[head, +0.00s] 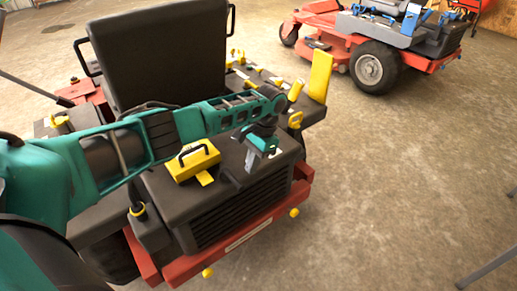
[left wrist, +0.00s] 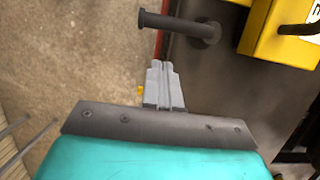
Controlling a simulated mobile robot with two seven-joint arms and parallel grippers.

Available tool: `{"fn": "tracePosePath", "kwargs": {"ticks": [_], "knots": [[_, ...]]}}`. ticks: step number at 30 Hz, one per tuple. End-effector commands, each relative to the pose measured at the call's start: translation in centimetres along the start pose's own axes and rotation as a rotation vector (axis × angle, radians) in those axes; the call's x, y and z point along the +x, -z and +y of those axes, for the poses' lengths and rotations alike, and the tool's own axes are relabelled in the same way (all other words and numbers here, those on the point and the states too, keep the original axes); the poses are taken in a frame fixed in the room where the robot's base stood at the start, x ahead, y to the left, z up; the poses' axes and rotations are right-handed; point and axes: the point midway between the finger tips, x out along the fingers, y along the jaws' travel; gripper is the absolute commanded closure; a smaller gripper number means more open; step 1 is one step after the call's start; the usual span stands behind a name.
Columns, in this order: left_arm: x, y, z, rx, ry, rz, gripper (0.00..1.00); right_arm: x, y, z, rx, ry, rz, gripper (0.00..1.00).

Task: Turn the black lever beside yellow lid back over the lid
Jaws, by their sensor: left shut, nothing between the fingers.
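The yellow lid (head: 205,163) sits on the dark rear deck of the red mower, with a black handle (head: 191,150) on it. In the left wrist view the lid (left wrist: 262,36) is at the top right. The black lever (left wrist: 182,27) is a short round bar beside the lid, pointing left, away from it. I cannot make the lever out in the head view. My left gripper (head: 251,164) is right of the lid, pointing down. In the left wrist view its grey fingers (left wrist: 161,66) are shut and empty, just below the lever, seemingly apart from it. My right gripper is not in view.
The mower's black seat back (head: 157,52) stands behind my left arm. A yellow upright piece (head: 319,76) rises at the mower's right corner. A red bumper (head: 240,232) edges the near side. Another red mower (head: 375,55) is at the back right.

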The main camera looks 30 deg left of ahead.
Motion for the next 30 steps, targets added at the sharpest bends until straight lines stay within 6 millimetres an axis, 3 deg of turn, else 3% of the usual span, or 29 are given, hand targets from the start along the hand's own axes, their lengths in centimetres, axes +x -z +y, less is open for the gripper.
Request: {"fn": "tracePosePath", "kwargs": {"ticks": [9,30], "knots": [[1.0,-2.5,-0.1,-0.001,0.001,0.000,1.00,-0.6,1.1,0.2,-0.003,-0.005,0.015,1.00],[1.1,-2.7,-0.4,0.033,0.009,0.000,1.00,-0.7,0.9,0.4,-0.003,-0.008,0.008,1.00]]}}
